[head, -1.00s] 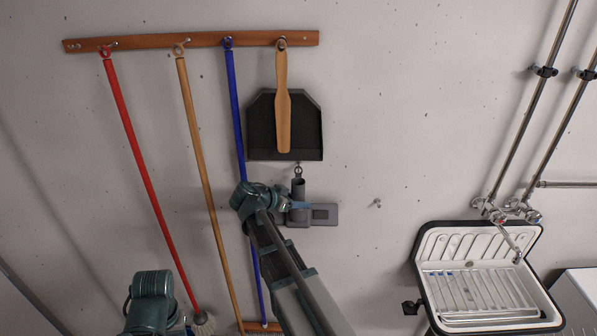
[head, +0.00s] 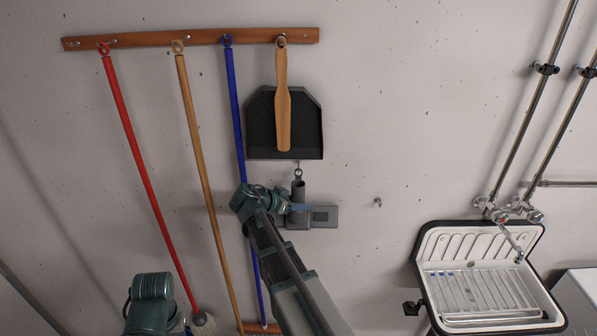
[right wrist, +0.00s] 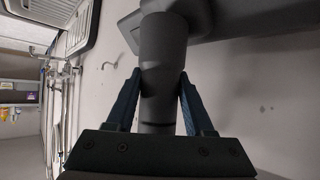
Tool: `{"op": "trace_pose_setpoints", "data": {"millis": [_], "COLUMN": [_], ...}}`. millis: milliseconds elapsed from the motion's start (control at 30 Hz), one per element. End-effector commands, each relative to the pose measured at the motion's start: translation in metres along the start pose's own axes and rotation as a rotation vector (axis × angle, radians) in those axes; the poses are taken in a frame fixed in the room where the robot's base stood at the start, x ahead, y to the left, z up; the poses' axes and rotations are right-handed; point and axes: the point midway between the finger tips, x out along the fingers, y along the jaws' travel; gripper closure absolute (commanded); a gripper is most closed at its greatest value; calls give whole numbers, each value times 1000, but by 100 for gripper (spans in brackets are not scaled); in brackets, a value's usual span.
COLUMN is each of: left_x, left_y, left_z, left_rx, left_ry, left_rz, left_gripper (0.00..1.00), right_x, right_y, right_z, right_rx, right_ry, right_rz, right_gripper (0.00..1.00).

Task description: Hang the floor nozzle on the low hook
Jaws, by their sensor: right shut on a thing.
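The dark grey floor nozzle (head: 322,216) is upright in front of the wall, its wide flat foot at the bottom and a small ring at its top, just under the dustpan. My right gripper (head: 300,207) is shut on its neck; in the right wrist view the blue fingers flank the round neck (right wrist: 163,70). A small metal hook (head: 377,202) is on the wall to the right, apart from the nozzle; it also shows in the right wrist view (right wrist: 110,63). Whether the ring touches anything behind it is unclear. Only a small blue bit of my left gripper (head: 187,326) may show, low left.
A wooden rail (head: 200,39) holds a red (head: 140,170), a tan (head: 200,160) and a blue (head: 235,120) handle, plus a black dustpan (head: 262,130) with a wooden-handled brush (head: 283,95). A sink (head: 430,250) and pipes stand right. The wall around the small hook is clear.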

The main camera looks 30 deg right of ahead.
Motion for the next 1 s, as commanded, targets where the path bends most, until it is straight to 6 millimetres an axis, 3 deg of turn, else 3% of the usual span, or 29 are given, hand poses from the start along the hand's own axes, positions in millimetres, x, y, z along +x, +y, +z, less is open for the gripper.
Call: {"op": "trace_pose_setpoints", "data": {"millis": [200,233,400,767,1000], "left_x": [0,0,0,-4,-30], "left_y": [0,0,0,0,-3], "left_z": [0,0,0,0,2], "left_rx": [0,0,0,-1,1], "left_ry": [0,0,0,0,-1], "left_rz": [0,0,0,0,0], "left_gripper": [48,48,48,48,48], "right_x": [0,0,0,-5,-48], "right_y": [0,0,0,0,0], "right_z": [-1,-1,0,-1,-5], "right_rx": [0,0,0,0,-3], "right_ry": [1,1,1,-1,0], "right_rz": [0,0,0,0,-3], "right_gripper": [100,44,13,12,12]}}
